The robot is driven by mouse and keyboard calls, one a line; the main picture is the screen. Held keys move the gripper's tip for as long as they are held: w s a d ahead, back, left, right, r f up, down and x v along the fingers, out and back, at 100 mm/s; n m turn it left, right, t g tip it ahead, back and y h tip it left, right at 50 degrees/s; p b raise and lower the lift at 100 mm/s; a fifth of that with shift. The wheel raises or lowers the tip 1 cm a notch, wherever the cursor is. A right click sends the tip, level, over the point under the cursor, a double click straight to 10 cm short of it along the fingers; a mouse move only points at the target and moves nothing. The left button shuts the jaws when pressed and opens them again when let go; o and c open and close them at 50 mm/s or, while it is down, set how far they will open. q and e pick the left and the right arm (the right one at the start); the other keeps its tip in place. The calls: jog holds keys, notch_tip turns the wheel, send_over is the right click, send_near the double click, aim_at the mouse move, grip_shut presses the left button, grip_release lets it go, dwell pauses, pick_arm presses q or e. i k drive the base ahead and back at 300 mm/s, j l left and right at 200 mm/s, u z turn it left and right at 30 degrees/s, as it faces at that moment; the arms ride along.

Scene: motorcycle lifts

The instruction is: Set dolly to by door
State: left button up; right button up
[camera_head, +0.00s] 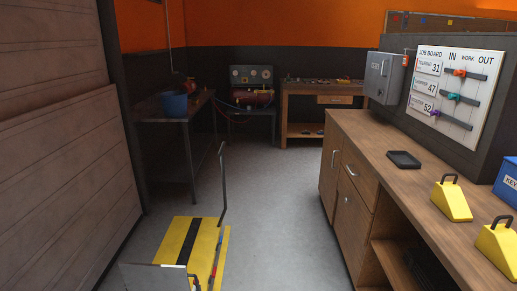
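A low yellow platform (174,240) with a black strip along it lies on the floor at lower centre-left. A thin dark bar (223,185) stands upright at its right side, and a grey plate (150,278) is at its near end. I cannot tell whether this platform is the dolly or a lift. A large panelled brown surface (55,150) fills the left side. It looks like a big door, but its edges are partly cut off. Neither of my grippers shows in this view.
A wooden counter (400,188) runs along the right, with a black tray (404,160), yellow blocks with handles (452,199) and a blue box (507,182). A job board (452,95) hangs above. Benches (325,90) stand at the back. The grey floor (275,205) between is clear.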

aim_at(192, 241)
jog(key=i, duration=2.65)
jog(key=i+u, duration=0.1)
jog(key=i, duration=0.75)
jog(key=i+l+u, duration=0.1)
jog(key=i, duration=0.7)
jog(key=l, duration=0.1)
